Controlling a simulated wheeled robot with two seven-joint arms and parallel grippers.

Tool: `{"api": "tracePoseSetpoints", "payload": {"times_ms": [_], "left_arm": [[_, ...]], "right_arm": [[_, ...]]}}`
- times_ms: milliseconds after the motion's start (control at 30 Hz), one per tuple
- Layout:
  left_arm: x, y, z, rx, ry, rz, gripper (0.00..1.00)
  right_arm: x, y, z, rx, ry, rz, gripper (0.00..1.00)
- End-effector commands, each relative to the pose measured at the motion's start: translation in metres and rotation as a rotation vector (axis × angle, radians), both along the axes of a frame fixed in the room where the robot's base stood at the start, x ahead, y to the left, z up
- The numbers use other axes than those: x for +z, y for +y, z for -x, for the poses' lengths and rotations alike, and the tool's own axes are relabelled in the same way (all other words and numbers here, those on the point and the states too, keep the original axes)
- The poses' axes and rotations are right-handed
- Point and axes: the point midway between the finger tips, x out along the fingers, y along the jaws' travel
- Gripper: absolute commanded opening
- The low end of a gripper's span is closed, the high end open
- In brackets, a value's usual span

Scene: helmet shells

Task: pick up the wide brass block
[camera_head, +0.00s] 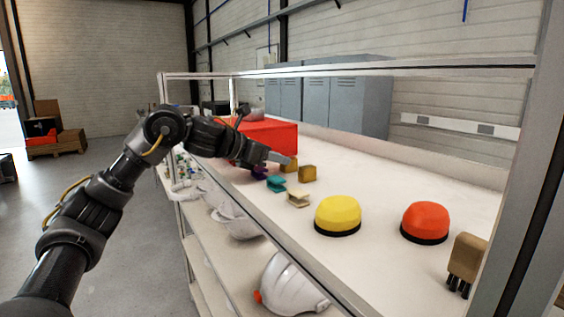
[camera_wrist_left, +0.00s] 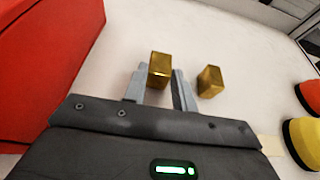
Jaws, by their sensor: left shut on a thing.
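Two brass blocks stand close together on the white shelf top. In the left wrist view, one brass block (camera_wrist_left: 160,63) is between the fingers of my left gripper (camera_wrist_left: 159,82), which is shut on it. The other brass block (camera_wrist_left: 211,81) stands just right of the fingers, apart from them. In the head view my left gripper (camera_head: 283,160) reaches in from the left, with the held block (camera_head: 290,167) partly hidden behind it and the free block (camera_head: 307,174) to its right. I cannot surely tell which block is the wider. My right gripper is not in view.
A red box (camera_head: 268,135) stands close behind the gripper. Teal (camera_head: 275,184), cream (camera_head: 298,198) and purple pieces lie near the front edge. Yellow (camera_head: 338,214) and red (camera_head: 425,222) domes and a wooden pronged block (camera_head: 467,262) stand right. The top's back is clear.

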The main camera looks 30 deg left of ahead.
Motion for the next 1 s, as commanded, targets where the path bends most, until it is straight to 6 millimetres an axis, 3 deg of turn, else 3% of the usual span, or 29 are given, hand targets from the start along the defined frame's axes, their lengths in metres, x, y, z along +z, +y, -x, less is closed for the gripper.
{"api": "tracePoseSetpoints", "payload": {"times_ms": [167,367,667,1000], "left_arm": [[0.006,0.000,0.000,0.000,-0.003,0.001,0.00],[0.028,-0.001,0.000,-0.001,-0.007,0.004,0.00],[0.093,0.045,0.025,0.002,-0.007,0.006,0.00],[0.122,0.101,0.057,0.003,-0.004,0.001,0.00]], "right_arm": [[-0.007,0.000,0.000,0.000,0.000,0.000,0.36],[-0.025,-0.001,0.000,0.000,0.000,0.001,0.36],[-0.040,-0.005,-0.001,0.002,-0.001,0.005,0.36],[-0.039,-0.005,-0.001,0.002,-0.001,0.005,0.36]]}}
